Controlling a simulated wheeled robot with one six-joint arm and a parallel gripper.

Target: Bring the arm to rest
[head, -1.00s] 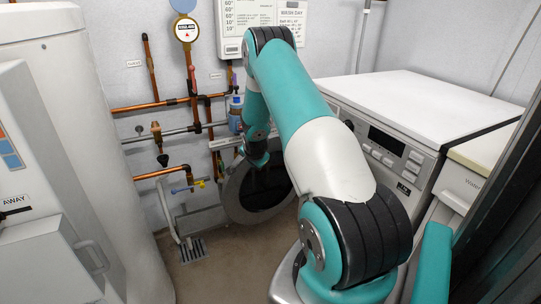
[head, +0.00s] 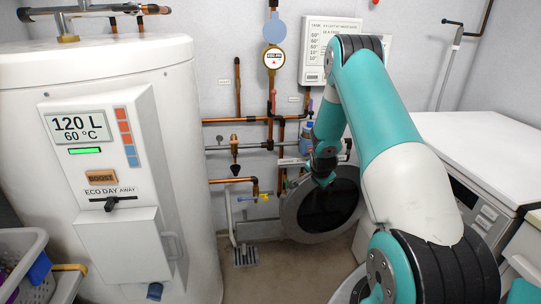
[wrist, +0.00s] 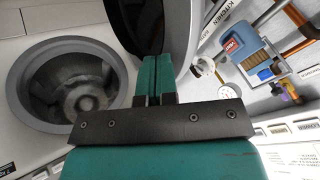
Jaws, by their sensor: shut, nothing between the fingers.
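My arm reaches forward over the right half of the head view, bent downward at its far end. My gripper (head: 323,180) hangs in front of the round dark door (head: 330,208) of the washing machine. In the wrist view my gripper (wrist: 154,75) has its two teal fingers together, with nothing between them. The open drum (wrist: 78,90) of the washing machine lies to the left of the fingers. The dark door also shows behind the fingertips in the wrist view (wrist: 150,22). I cannot tell how near the fingertips are to it.
A white water heater (head: 185,120) stands at the left, with a laundry basket (head: 22,258) beside it. Copper pipes (head: 245,121) and a round gauge (head: 273,58) are on the back wall.

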